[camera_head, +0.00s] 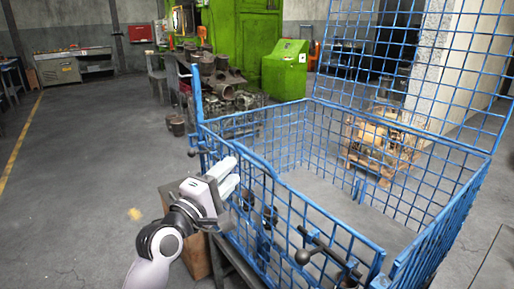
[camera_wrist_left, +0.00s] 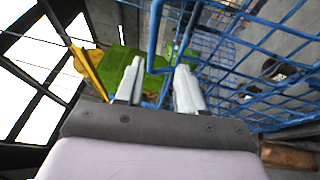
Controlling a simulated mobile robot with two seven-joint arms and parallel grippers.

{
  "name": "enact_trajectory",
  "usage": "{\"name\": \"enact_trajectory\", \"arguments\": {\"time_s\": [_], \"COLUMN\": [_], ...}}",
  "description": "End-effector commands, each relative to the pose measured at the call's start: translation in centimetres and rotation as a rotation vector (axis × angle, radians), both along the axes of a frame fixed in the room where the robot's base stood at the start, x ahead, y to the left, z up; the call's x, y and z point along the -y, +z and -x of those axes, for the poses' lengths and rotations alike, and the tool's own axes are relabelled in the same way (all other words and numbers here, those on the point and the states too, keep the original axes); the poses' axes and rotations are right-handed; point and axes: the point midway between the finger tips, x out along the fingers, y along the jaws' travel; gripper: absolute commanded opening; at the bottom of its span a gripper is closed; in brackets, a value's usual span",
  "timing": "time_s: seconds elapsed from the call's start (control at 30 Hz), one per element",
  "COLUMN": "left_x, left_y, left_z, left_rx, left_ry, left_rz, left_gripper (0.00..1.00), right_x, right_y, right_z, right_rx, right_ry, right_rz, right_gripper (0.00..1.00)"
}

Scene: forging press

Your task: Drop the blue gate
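A blue wire-mesh cage (camera_head: 330,215) fills the right of the head view. Its front side (camera_head: 310,215) faces me, with a lower stretch in the middle; which panel is the gate is not certain. A tall blue mesh panel (camera_head: 415,60) stands upright at the back. My left gripper (camera_head: 229,176) is at the cage's front left, close to the top rail. In the left wrist view, its two pale fingers (camera_wrist_left: 160,85) are spread apart, with a blue bar (camera_wrist_left: 156,40) showing between and beyond them. I cannot tell whether they touch it. My right gripper is in neither view.
A blue post (camera_head: 197,90) rises at the cage's left corner. Dark metal parts (camera_head: 225,80) are piled behind it. A green machine (camera_head: 285,70) stands further back. The grey floor at left (camera_head: 85,190) is clear.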

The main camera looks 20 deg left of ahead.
Motion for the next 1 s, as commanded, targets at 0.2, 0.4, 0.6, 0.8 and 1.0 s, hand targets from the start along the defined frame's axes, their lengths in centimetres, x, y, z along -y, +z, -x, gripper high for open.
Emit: {"name": "enact_trajectory", "arguments": {"time_s": [0.2, 0.4, 0.6, 0.8, 1.0], "left_x": [0.1, 0.6, 1.3, 1.7, 1.9], "left_y": [1.1, 1.5, 2.0, 2.2, 2.3], "left_z": [-0.5, -2.4, -5.0, -6.6, -7.0], "left_rx": [0.013, 0.013, 0.012, 0.012, 0.011], "left_ry": [-0.012, -0.013, -0.013, -0.012, -0.012], "left_rz": [0.045, 0.046, 0.044, 0.043, 0.043], "left_gripper": [0.38, 0.38, 0.38, 0.38, 0.38], "right_x": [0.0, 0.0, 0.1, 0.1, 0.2], "right_y": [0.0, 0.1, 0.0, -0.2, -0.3], "right_z": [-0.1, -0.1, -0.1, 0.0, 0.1], "right_rx": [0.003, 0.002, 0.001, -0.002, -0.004], "right_ry": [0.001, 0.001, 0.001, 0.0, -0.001], "right_rz": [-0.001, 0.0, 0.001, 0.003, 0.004], "right_gripper": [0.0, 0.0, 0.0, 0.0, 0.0]}}
